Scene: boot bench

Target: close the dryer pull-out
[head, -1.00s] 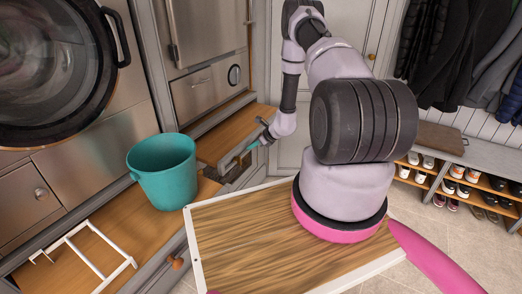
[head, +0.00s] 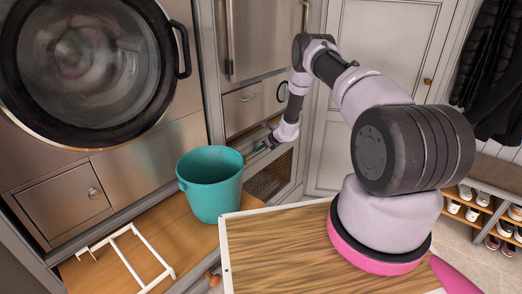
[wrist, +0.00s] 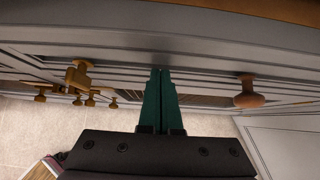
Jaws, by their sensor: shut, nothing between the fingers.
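The dryer pull-out's grey front (wrist: 210,70) spans the top of the wrist view, with a wooden knob (wrist: 250,93) to the right. My gripper (wrist: 160,72) has its two teal fingers together and empty, pointing at this front; whether they touch it I cannot tell. In the head view my gripper (head: 256,151) is at the bench front under the steel appliance, just right of the teal bucket. The bucket hides part of that spot.
A wooden pull-out (head: 95,270) at left is out, carrying the teal bucket (head: 210,185) and a white rack (head: 130,258). My own wooden deck is in front. A dark grille (head: 268,178) is below my gripper. Shoe shelves (head: 480,200) stand at right, with tiled floor before them.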

